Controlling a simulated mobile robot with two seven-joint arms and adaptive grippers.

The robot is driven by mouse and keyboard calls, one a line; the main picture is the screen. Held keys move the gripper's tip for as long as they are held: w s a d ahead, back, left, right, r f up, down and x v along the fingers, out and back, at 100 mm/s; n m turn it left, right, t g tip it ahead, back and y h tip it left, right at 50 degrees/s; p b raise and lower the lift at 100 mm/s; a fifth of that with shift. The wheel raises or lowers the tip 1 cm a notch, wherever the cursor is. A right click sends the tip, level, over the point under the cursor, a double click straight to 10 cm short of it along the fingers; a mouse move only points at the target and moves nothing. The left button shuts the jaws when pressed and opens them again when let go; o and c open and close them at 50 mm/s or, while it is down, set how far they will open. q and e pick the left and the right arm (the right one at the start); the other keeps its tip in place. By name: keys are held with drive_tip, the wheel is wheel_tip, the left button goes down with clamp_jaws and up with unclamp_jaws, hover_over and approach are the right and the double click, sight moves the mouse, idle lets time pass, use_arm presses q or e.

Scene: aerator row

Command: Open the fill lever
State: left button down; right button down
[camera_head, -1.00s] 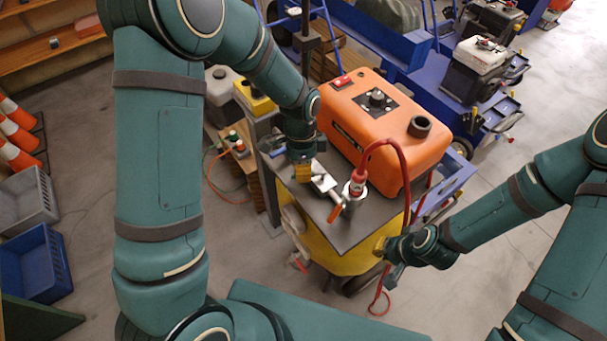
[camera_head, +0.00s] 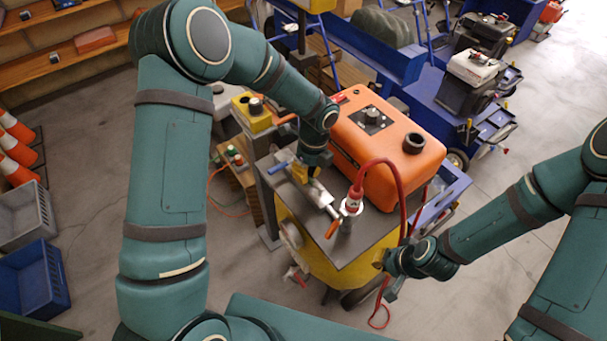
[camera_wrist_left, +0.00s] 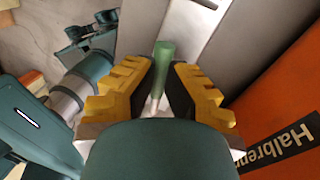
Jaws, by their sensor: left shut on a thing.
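A lever with a green grip (camera_wrist_left: 163,68) and a metallic stem stands between the yellow-padded fingers of my left gripper (camera_wrist_left: 160,100), which is shut on it. In the head view my left gripper (camera_head: 306,172) is over the grey top of the yellow cart, beside the orange tank, and mostly hides this lever. A silver fitting (camera_head: 322,195) lies just in front of it. Two other handles show: a blue one (camera_head: 278,167) to the left and an orange one (camera_head: 333,228) nearer. My right gripper (camera_head: 391,289) hangs low at the cart's right side; its fingers are unclear.
The orange tank (camera_head: 390,150) stands close on the right of my left gripper. A red hose (camera_head: 399,195) arches from a fitting (camera_head: 351,205) down the cart's right side. A yellow-topped box (camera_head: 252,122) is at the left.

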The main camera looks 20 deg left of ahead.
use_arm(q)
drive_tip(key=shift+w+d+f+m, duration=0.2)
drive_tip(key=shift+d+m, duration=0.1)
drive_tip(key=shift+m, duration=0.7)
drive_tip(key=c, duration=1)
unclamp_jaws()
drive_tip(key=shift+w, duration=0.1)
drive_tip(key=shift+o, duration=0.2)
drive_tip(key=shift+r, duration=0.1)
wheel_tip(320, 180, up, 12)
drive_tip(key=w+d, duration=0.1)
drive_tip(key=w, duration=0.1)
drive_tip(key=shift+d, duration=0.3)
drive_tip(key=shift+s, duration=0.1)
